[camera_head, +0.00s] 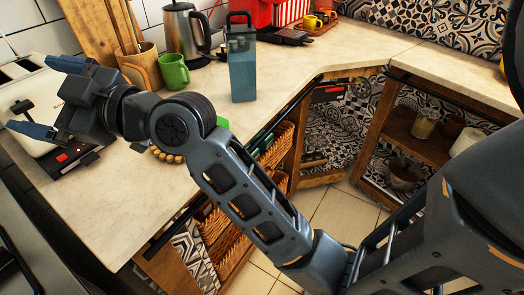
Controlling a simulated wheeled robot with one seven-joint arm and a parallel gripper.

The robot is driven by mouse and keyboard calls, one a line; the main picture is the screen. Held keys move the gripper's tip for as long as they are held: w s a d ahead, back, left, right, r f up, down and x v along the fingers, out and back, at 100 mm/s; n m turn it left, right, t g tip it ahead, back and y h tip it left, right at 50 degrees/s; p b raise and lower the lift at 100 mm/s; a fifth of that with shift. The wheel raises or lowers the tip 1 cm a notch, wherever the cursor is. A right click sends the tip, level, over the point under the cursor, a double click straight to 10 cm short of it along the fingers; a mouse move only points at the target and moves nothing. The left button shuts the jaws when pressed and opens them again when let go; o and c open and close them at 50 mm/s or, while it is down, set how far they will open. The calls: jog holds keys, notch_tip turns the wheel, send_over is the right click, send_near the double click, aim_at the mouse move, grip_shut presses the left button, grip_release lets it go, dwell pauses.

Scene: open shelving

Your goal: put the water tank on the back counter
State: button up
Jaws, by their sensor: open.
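The water tank, a tall blue-grey translucent container (242,72) with a black top and handle, stands upright on the pale stone counter (290,68), close to its front edge. My gripper (50,98) is at the left, over the left part of the counter, with its fingers wide apart and pointing left. It is empty and well apart from the tank. Which stretch of worktop is the back counter I cannot tell for sure; the pale top runs from the left to the back and right.
A green mug (174,72), a steel kettle (186,35) and a wooden utensil holder (142,68) stand left of the tank. A red machine (285,12) is behind it. A white toaster-like appliance (40,85) is by my gripper. Counter right of the tank is clear.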

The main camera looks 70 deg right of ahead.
jog(key=s+a+f+m+g+h, duration=0.1)
jog(key=s+a+f+m+h, duration=0.2)
jog(key=s+f, duration=0.55)
jog(key=s+a+f+m+g+h, duration=0.1)
jog(key=s+a+f+m+h, duration=0.1)
jog(key=s+f+m, duration=0.55)
jog(key=s+d+f+n+g, duration=0.1)
jog(key=s, duration=1.1)
jog(key=s+d+f+n+g+y, duration=0.1)
jog(key=s+f+n, duration=0.1)
jog(key=s, duration=1)
jog(key=shift+d+y, duration=0.3)
jog(key=shift+d, duration=0.05)
jog(key=shift+r+p, duration=0.35)
jog(key=shift+p, duration=0.05)
